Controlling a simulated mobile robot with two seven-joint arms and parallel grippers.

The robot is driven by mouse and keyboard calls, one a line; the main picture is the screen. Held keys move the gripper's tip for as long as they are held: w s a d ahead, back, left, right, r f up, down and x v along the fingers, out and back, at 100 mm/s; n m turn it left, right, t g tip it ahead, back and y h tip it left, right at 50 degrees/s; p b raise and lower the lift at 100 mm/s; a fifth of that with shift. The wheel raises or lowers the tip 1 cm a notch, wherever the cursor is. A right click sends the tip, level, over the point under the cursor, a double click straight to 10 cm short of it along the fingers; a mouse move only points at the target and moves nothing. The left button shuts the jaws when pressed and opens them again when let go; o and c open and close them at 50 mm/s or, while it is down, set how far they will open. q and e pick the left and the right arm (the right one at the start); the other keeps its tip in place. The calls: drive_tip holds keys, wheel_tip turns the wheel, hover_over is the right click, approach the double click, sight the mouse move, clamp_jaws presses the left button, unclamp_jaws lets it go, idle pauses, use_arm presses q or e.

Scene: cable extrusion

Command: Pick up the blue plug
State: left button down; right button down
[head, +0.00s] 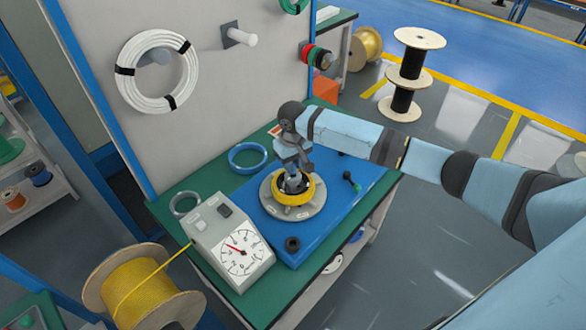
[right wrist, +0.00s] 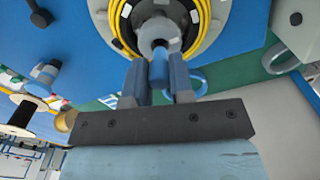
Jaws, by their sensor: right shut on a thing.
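The blue plug (right wrist: 159,68) is a short blue cylinder between the two fingers of my right gripper (right wrist: 160,80) in the right wrist view. The gripper is shut on it. In the head view my right gripper (head: 293,172) points down over the middle of a yellow cable coil (head: 292,197), which lies on a round grey disc (head: 268,209). The gripper and the coil's rim hide the plug there. A grey hub (right wrist: 158,36) shows just beyond the plug; I cannot tell whether they touch. My left gripper is not in view.
The disc sits on a blue board (head: 335,205) on a green table (head: 172,207). A grey panel (head: 215,85) rises behind.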

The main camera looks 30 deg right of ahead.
wheel_tip(320, 180, up, 17)
drive_tip(key=shift+r+b, duration=0.2)
drive_tip(key=shift+b, duration=0.2)
drive_tip(key=c, duration=1.7)
unclamp_jaws()
